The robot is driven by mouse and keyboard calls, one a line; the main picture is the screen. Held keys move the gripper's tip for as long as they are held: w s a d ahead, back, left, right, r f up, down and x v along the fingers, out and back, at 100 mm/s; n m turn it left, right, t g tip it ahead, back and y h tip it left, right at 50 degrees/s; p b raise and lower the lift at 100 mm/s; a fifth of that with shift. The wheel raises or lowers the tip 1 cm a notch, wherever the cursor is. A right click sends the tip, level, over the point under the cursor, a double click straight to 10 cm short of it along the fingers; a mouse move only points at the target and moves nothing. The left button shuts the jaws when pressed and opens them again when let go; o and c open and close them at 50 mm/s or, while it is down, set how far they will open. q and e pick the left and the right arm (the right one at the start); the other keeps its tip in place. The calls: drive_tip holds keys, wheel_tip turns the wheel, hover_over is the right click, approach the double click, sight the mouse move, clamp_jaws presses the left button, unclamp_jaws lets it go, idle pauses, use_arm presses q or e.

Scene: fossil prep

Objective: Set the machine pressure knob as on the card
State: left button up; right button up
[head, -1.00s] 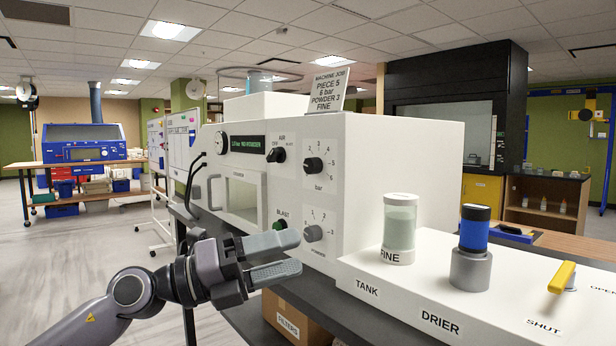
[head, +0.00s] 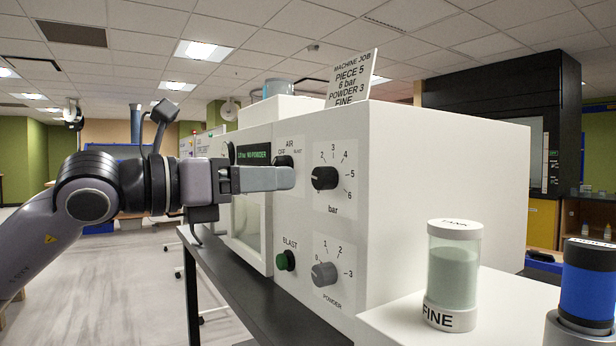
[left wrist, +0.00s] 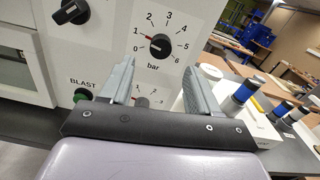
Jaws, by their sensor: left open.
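The pressure knob (head: 325,178) is black, on the white machine's (head: 420,190) side panel, on a bar scale running up to 6. The card (head: 350,80) on top reads "MACHINE JOB, PIECE 5, 6 bar, POWDER 3, FINE". My left gripper (head: 288,178) is open and empty, level with the knob and left of it in the head view, covering part of the AIR knob (head: 284,161). In the wrist view the knob appears beyond and between the fingertips, apart from them.
Below are the green BLAST button (head: 286,260) and the grey POWDER knob (head: 324,273). A FINE jar (head: 453,275) and a blue-banded cylinder (head: 588,285) stand at the lower right. The floor left of the machine is open.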

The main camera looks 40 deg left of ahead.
sight(317, 179)
use_arm(q)
drive_tip(key=p+x, duration=0.1)
drive_tip(key=p, duration=0.1)
drive_tip(key=p+x, duration=0.1)
drive_tip(key=x, duration=0.1)
drive_tip(key=shift+r+p, duration=0.35)
drive_tip(key=shift+p, duration=0.05)
drive_tip(key=shift+p+x, duration=0.95)
drive_tip(key=shift+x, duration=0.25)
drive_tip(key=shift+w+d+f, duration=0.3)
drive_tip(key=shift+w, duration=0.2)
use_arm(e)
drive_tip(key=r, duration=0.3)
drive_tip(key=d+r, duration=0.1)
drive_tip(key=shift+s+r, duration=0.25)
drive_tip(key=shift+s, duration=0.15)
drive_tip(key=shift+f, duration=0.1)
use_arm(q)
drive_tip(key=c, duration=1)
drive_tip(key=shift+c, duration=0.2)
use_arm(e)
drive_tip(key=shift+s, duration=0.1)
